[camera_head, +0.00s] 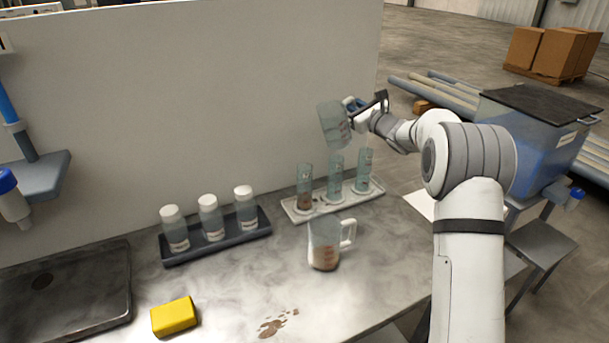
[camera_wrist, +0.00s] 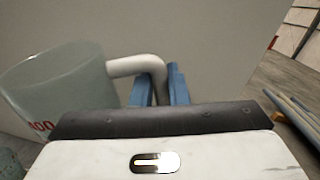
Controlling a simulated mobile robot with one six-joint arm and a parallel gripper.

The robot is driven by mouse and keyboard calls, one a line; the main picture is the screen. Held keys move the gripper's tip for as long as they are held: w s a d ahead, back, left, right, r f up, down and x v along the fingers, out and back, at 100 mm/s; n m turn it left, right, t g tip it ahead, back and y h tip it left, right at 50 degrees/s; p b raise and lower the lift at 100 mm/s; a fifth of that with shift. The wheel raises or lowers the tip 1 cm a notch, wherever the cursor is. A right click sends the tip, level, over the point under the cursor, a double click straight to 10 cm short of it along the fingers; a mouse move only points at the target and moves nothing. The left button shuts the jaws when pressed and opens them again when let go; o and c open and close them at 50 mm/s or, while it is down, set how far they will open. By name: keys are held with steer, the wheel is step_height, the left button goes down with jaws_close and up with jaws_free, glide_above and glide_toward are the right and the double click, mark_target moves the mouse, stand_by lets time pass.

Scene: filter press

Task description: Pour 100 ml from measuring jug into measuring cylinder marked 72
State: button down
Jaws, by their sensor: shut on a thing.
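My gripper (camera_head: 355,104) is shut on the handle of a clear measuring jug (camera_head: 333,124), held in the air above the rack of cylinders and slightly tilted. In the wrist view, the blue fingers (camera_wrist: 160,86) close on the white handle of this jug (camera_wrist: 62,92), which has red markings; no liquid is clear in it. Three measuring cylinders stand in a white tray (camera_head: 298,217): left (camera_head: 304,180), middle (camera_head: 335,176) and right (camera_head: 364,170). The left one has brown liquid low down. Their numbers are unreadable. A second jug (camera_head: 322,236) with brown contents stands on the table.
A dark tray (camera_head: 215,245) with three white-capped bottles stands left of the cylinders. A yellow sponge (camera_head: 174,316) and a brown spill (camera_head: 275,325) lie at the front. A pale wall panel (camera_head: 200,90) rises close behind the tray.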

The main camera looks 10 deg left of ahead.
mark_target(345, 101)
steer(key=shift+s+a+r+n, duration=0.3)
steer(key=shift+r+n, duration=0.1)
steer(key=shift+r, duration=0.1)
steer(key=shift+s+a+r+n, duration=0.2)
steer(key=shift+s+r+n, duration=0.1)
steer(key=shift+r+n, duration=0.15)
steer(key=n+b, duration=0.1)
steer(key=s+a+n+b, duration=0.1)
steer(key=b, duration=0.1)
steer(key=shift+s+a+r+y, duration=0.15)
steer(key=shift+s+a+y, duration=0.05)
steer(key=shift+s+y, duration=0.1)
steer(key=shift+s+a+f+n+y+b, duration=0.1)
steer(key=shift+s+a+n+y+b, duration=0.25)
steer(key=shift+n+b, duration=0.5)
steer(key=shift+s+a+f+n+y+b, duration=0.1)
steer(key=shift+s+a+n+b, duration=0.45)
steer(key=shift+n, duration=0.55)
steer(key=shift+s+a+f+n+y+b, duration=0.1)
steer(key=shift+s+a+n+y+b, duration=0.2)
steer(key=shift+s+n+b, duration=0.5)
steer(key=shift+w+a+n, duration=0.15)
steer(key=shift+n, duration=0.25)
steer(key=shift+s+a+n, duration=0.4)
steer(key=shift+s+n, duration=0.05)
steer(key=shift+n, duration=0.45)
steer(key=shift+s+a+f+g+y+b, duration=0.15)
steer(key=shift+g+y+b, duration=0.2)
steer(key=shift+b, duration=0.5)
